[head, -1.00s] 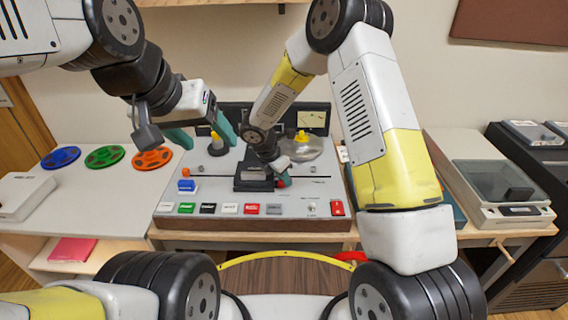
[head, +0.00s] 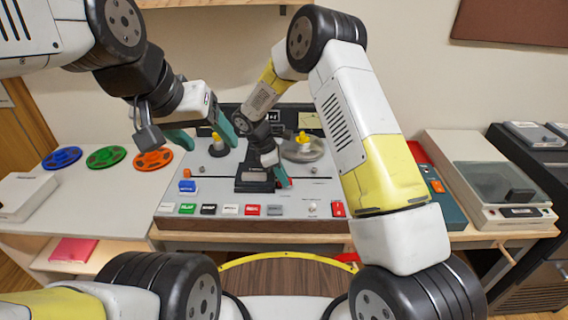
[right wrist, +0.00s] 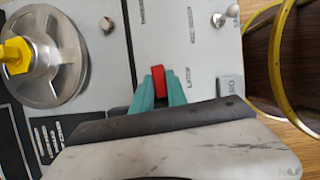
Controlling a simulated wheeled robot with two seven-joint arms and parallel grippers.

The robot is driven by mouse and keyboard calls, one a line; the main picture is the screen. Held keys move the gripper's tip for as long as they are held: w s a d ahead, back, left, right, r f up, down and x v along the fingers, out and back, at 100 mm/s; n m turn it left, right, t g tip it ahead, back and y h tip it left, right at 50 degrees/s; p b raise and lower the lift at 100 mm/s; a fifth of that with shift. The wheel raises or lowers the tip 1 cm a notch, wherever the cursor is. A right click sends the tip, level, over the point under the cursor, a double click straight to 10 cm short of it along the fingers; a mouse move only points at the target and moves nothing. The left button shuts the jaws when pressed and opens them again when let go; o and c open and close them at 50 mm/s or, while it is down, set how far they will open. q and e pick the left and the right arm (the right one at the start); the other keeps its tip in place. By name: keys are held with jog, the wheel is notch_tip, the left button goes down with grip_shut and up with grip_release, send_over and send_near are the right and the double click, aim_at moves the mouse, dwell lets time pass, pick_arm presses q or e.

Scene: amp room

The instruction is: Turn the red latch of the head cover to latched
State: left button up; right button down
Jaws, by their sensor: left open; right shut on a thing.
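The head cover (head: 254,178) is a dark block at the middle of the tape deck's grey top. The red latch (right wrist: 158,84) sits between the two green fingertips of my right gripper (right wrist: 158,92), which is shut on it. In the head view my right gripper (head: 283,177) is at the right side of the head cover, and the latch is mostly hidden by the fingers. I cannot tell the latch's angle clearly. My left gripper (head: 203,137) is open and empty, above the left back of the deck.
A row of coloured buttons (head: 230,209) runs along the deck's front. Coloured reels (head: 106,156) lie on the left table.

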jog(key=shift+w+m, duration=0.1)
jog(key=shift+m, duration=0.5)
jog(key=c, duration=1.3)
grip_release()
jog(key=v, duration=0.7)
jog(key=shift+w+a+r, duration=0.15)
jog(key=shift+r, duration=0.2)
